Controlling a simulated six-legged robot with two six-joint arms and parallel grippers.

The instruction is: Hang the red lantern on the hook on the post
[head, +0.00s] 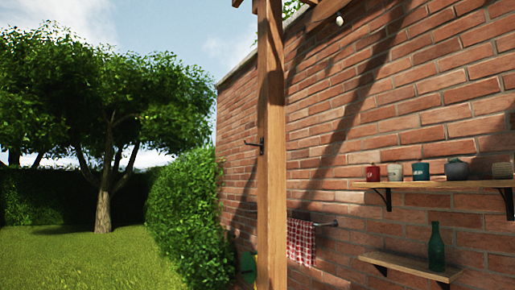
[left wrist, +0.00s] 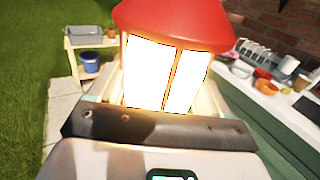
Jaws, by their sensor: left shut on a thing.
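The red lantern (left wrist: 175,30) fills the upper middle of the left wrist view, with a red top and brightly glowing panes. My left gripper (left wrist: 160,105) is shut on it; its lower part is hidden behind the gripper. The lantern and both grippers are out of the head view. The wooden post (head: 271,180) stands upright near the middle of the head view. A dark hook (head: 254,144) sticks out from the post to the left, with nothing hanging on it. My right gripper is not seen.
A brick wall (head: 350,120) runs behind the post. A shelf (head: 440,184) holds several pots; a lower shelf (head: 400,263) holds a green bottle (head: 436,247). A checked towel (head: 300,241) hangs right of the post. The wrist view shows a counter (left wrist: 290,118) and a blue bucket (left wrist: 89,63).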

